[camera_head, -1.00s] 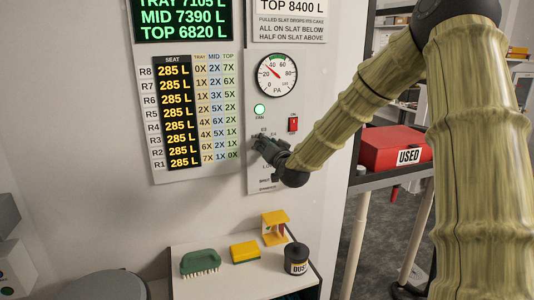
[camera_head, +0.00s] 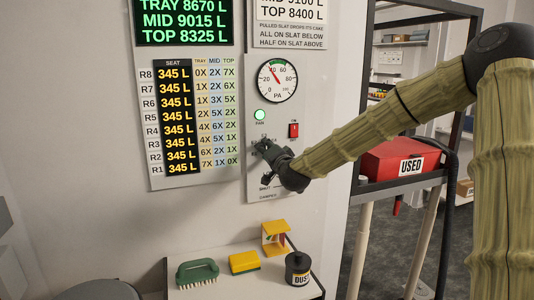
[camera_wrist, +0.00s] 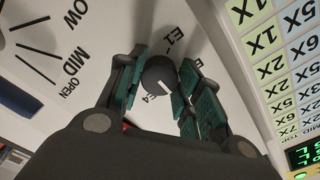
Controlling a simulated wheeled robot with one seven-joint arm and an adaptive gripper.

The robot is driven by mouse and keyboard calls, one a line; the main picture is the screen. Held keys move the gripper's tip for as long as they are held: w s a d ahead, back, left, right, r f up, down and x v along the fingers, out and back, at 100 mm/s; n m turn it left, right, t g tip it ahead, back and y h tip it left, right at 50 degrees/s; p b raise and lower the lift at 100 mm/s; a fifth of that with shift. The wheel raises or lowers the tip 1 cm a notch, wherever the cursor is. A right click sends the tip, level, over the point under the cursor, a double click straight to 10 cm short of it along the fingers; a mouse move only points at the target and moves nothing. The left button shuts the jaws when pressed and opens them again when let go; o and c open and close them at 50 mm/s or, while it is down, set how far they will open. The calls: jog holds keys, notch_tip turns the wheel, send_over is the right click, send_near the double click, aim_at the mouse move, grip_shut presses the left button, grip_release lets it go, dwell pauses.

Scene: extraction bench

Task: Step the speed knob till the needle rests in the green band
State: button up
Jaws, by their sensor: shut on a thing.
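The speed knob (camera_wrist: 158,75) is dark and round with a white pointer mark, on a pale panel with E-labels around it. My gripper (camera_wrist: 160,88) has its teal-padded fingers on either side of the knob and is shut on it. In the head view my gripper (camera_head: 266,150) covers the knob at the panel's lower part. The pressure gauge (camera_head: 283,86) sits above, marked PA. Its red needle points up and left, near the 40 mark. A green band lies along the top of the scale; whether the needle tip is inside it is too small to tell.
A lit green lamp (camera_head: 260,115) and a red switch (camera_head: 293,130) sit close above my gripper. A readout board (camera_head: 177,120) is to the left. Below, a bench holds a brush (camera_head: 197,272), a sponge (camera_head: 243,262) and a dark pot (camera_head: 298,267). A red case (camera_head: 385,160) stands right.

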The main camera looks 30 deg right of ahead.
jog(key=o, duration=1)
jog(key=shift+d, duration=0.15)
jog(key=shift+v, duration=5.95)
jog(key=shift+f, duration=0.1)
jog(key=shift+s+d, duration=0.15)
